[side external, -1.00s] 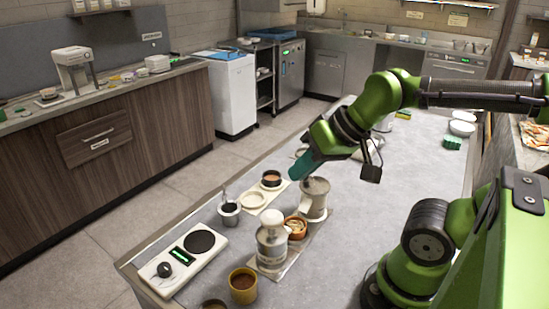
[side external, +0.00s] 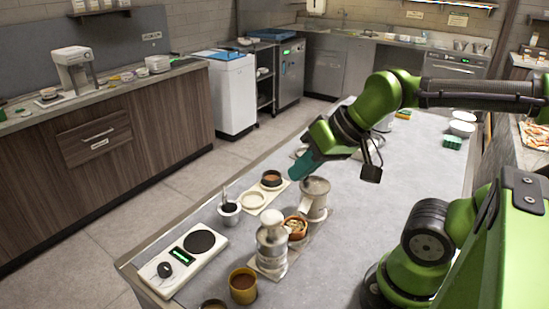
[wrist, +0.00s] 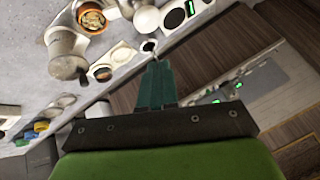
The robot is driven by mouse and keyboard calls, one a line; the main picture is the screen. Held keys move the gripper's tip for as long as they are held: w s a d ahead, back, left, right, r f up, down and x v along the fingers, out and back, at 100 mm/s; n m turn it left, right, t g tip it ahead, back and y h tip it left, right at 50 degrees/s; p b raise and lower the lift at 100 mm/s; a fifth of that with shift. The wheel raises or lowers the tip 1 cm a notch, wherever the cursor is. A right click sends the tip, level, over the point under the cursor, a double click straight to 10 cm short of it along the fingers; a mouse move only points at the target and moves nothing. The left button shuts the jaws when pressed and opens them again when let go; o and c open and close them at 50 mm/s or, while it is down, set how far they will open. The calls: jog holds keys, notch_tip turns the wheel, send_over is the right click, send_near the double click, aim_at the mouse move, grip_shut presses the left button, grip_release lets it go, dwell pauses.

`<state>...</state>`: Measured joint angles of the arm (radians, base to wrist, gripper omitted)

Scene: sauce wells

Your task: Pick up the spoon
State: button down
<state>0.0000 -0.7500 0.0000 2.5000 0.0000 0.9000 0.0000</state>
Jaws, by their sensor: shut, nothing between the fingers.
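A spoon (side external: 224,193) stands in a small metal cup (side external: 229,212) on the near left part of the counter. Only its handle shows above the rim; its lower end is hidden in the cup. My gripper (side external: 294,176), with teal fingers, is above the counter, to the right of and higher than the spoon, apart from it. The fingers are together and empty. In the wrist view, the gripper (wrist: 155,66) points toward the cup (wrist: 148,47), which lies just beyond the fingertips; the spoon is too small there to make out clearly.
A pale two-ring holder (side external: 253,200) is behind the cup, and a scale (side external: 183,262) is in front of it. Two metal shaker-like pots (side external: 315,197) (side external: 271,243), a bowl (side external: 296,228) and a mustard-coloured cup (side external: 243,286) crowd the right. The counter's left edge is close to the cup.

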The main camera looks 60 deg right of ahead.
jog(key=c, duration=1)
grip_release()
jog(key=shift+c, duration=0.2)
jog(key=n+g+h, duration=0.2)
jog(key=n+g, duration=0.1)
jog(key=g, duration=0.4)
send_over(223, 184)
notch_tip(223, 184, down, 2)
jog(key=f, duration=0.1)
notch_tip(223, 184, up, 3)
jog(key=d+n, duration=0.1)
jog(key=shift+a+f, duration=0.2)
jog(key=shift+f, duration=4.1)
jog(key=shift+a+f, duration=0.2)
jog(key=shift+f, duration=4.05)
